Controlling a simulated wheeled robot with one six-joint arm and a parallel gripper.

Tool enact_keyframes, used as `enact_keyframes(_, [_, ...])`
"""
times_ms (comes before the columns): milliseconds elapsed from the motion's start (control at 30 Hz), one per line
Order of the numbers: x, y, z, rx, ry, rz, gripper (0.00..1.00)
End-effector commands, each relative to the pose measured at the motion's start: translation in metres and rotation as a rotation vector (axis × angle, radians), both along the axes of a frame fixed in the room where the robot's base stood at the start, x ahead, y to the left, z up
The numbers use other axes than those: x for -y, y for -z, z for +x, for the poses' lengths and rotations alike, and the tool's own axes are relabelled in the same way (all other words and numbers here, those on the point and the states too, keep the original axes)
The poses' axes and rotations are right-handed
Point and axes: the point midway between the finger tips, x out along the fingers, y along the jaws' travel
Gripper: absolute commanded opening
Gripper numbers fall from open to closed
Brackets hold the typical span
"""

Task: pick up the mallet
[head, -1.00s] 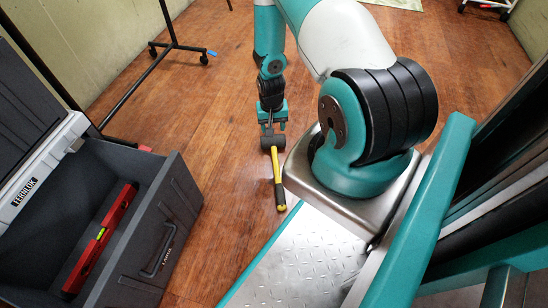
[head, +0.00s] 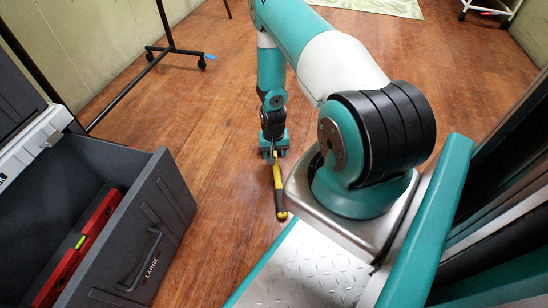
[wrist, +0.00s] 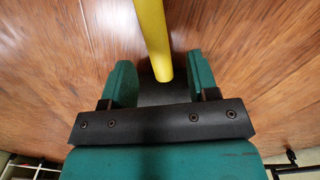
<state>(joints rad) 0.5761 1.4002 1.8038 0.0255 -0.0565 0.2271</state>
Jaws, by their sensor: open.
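The mallet lies on the wood floor, its yellow handle (head: 277,178) pointing toward my base and ending in a dark grip. In the head view my gripper (head: 273,154) hangs over the mallet's head end and hides most of the head. In the wrist view the yellow handle (wrist: 152,38) runs down from the top edge to the dark mallet head (wrist: 163,93), which shows between the two green fingers. My gripper (wrist: 160,66) is open, with a finger on each side of the head. Whether either finger touches it I cannot tell.
A dark grey open toolbox (head: 165,215) with a red spirit level (head: 83,245) inside stands at left. A black wheeled stand (head: 172,45) is behind it. A pale green rug (head: 375,6) lies at the far end. The floor around the mallet is clear.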

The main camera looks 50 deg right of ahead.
Motion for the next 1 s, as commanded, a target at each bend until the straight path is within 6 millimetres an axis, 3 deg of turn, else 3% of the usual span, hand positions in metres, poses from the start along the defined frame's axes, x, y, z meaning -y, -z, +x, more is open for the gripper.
enact_keyframes(33, [0.001, 0.015, 0.000, 0.000, 0.000, 0.000, 0.54])
enact_keyframes(167, [0.001, 0.031, 0.000, -0.001, 0.000, 0.001, 0.54])
enact_keyframes(433, [0.002, 0.031, 0.000, 0.000, 0.000, 0.000, 0.54])
enact_keyframes(667, [0.002, 0.030, 0.000, 0.000, 0.000, 0.000, 0.01])
enact_keyframes(1000, [0.002, 0.028, 0.000, 0.001, 0.000, -0.001, 0.00])
